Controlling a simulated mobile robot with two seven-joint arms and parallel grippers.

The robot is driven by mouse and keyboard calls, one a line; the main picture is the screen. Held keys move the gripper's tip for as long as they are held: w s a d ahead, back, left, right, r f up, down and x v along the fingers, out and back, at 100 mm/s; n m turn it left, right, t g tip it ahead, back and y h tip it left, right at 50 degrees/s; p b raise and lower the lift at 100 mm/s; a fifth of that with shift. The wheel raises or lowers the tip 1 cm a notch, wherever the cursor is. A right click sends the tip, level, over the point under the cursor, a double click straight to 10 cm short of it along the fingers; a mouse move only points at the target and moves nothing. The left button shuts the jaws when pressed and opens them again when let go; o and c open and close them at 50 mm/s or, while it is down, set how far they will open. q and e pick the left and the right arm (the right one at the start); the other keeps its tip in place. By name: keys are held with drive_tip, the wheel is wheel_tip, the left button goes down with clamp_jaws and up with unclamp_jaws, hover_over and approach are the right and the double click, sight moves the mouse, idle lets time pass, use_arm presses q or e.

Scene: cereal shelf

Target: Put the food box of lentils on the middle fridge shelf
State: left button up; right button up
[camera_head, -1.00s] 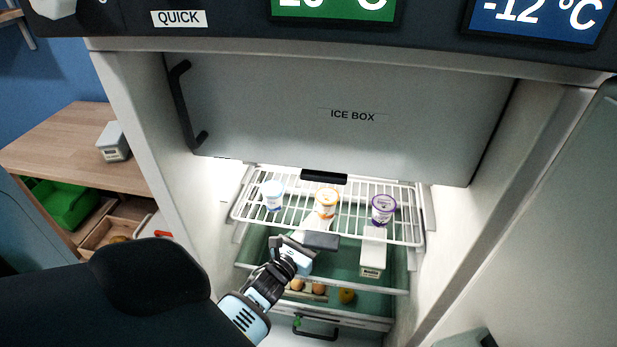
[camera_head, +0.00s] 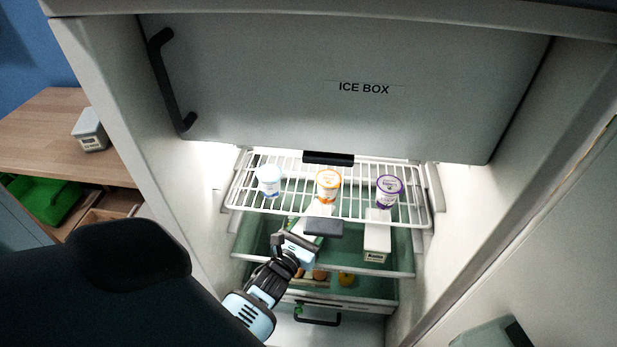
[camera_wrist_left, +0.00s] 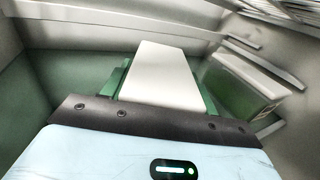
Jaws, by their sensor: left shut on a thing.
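My left gripper (camera_head: 308,232) reaches into the open fridge below the wire rack and is shut on a white food box (camera_wrist_left: 165,75). In the left wrist view the box lies between the jaws, its pale top towards the camera; its label is not readable. In the head view the gripper and rack mostly hide it. The middle shelf (camera_head: 398,273) is the greenish level under the wire rack. I cannot tell whether the held box touches it. My right gripper is not in view.
Another white box (camera_head: 376,243) stands on the middle shelf, right of my gripper; it also shows in the wrist view (camera_wrist_left: 248,88). Three cups, blue-white (camera_head: 268,181), orange (camera_head: 328,186) and purple (camera_head: 389,191), stand on the wire rack (camera_head: 359,207). Eggs and a yellow fruit (camera_head: 346,279) lie below.

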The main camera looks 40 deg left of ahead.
use_arm(q)
drive_tip(key=shift+r, duration=0.1)
drive_tip(key=o, duration=1.2)
drive_tip(key=shift+f, duration=0.2)
